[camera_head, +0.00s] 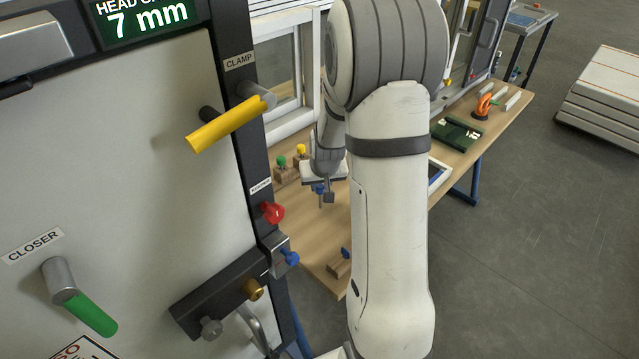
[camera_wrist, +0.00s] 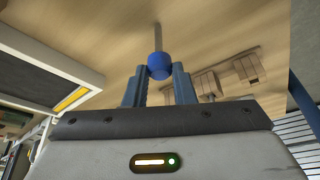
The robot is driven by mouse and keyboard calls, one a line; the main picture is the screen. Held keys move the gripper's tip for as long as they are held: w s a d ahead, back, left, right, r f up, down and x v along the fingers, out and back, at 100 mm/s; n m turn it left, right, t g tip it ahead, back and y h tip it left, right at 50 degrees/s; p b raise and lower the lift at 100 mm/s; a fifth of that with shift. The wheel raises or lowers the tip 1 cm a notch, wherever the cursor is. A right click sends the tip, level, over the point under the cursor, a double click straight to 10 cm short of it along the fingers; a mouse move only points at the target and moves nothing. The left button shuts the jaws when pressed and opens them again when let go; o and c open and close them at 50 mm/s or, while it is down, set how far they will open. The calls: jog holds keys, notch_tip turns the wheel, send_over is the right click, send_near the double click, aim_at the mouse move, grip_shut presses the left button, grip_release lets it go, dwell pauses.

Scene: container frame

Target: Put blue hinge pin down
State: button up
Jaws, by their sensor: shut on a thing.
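A blue hinge pin with a round blue head and thin grey shaft is held by my gripper (camera_head: 324,189). In the wrist view the pin's blue head (camera_wrist: 159,66) sits between the two blue-grey fingers of my gripper (camera_wrist: 158,80), and its shaft extends away from them. In the head view the pin (camera_head: 320,191) hangs roughly upright over the wooden bench (camera_head: 325,235). I cannot tell the gap between the pin's tip and the bench.
Wooden blocks with green (camera_head: 281,160) and yellow (camera_head: 300,149) knobs stand on the bench, left of my gripper. Another block (camera_head: 339,266) with a blue-topped piece is near the front edge. A panel with a yellow handle (camera_head: 225,124) stands at left. Bare bench lies between.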

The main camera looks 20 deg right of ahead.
jog(key=o, duration=1)
jog(key=shift+f, duration=0.1)
jog(key=shift+r, duration=0.5)
jog(key=v, duration=1.1)
jog(key=shift+s+r+b, duration=0.1)
jog(key=shift+s+b, duration=0.1)
jog(key=shift+b, duration=0.1)
